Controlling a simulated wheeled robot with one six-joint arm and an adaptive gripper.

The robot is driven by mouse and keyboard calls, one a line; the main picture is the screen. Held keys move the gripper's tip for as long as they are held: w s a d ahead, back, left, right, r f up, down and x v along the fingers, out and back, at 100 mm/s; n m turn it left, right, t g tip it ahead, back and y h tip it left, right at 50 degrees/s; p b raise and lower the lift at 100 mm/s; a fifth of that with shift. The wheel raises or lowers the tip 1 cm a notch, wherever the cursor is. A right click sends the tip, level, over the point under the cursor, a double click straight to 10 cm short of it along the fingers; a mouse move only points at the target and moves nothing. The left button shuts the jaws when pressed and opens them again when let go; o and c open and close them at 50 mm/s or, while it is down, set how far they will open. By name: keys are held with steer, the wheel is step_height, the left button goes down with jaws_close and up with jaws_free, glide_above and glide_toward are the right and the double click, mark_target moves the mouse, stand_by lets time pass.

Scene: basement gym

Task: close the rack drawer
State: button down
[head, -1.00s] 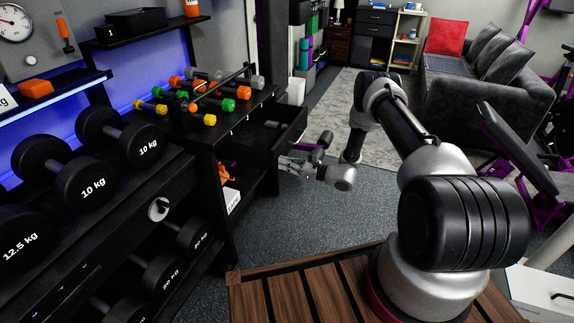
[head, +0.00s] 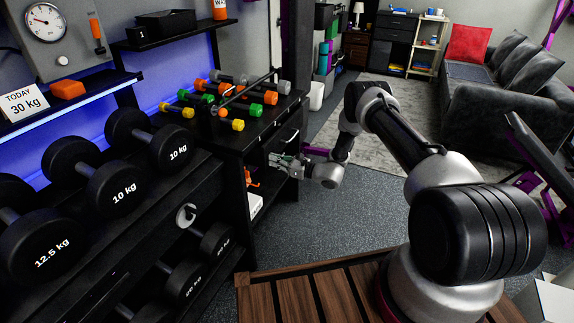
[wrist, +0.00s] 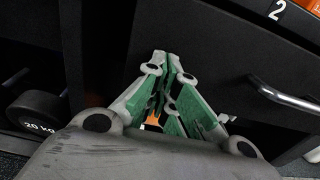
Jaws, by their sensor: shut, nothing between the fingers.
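The rack drawer (head: 286,132) is in the black rack, below the top that holds the colored dumbbells. Its dark front looks flush or nearly flush with the rack; I cannot tell if a small gap is left. Its front also fills much of the wrist view (wrist: 215,65), with a silver bar handle (wrist: 288,98) at the right. My gripper (head: 274,159) is shut and empty, low at the drawer front. In the wrist view its green-padded fingertips (wrist: 166,60) meet in front of the dark face, left of the handle; contact is unclear.
The black rack (head: 240,135) carries several small colored dumbbells on top. A rack of large black dumbbells (head: 115,185) stands at the left. A wooden platform (head: 310,295) is in front. The grey floor (head: 365,215) right of the rack is clear.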

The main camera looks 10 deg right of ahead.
steer(key=x, duration=0.7)
steer(key=shift+w+a, duration=0.1)
steer(key=shift+a, duration=0.05)
steer(key=shift+w, duration=0.1)
steer(key=shift+a+r, duration=0.15)
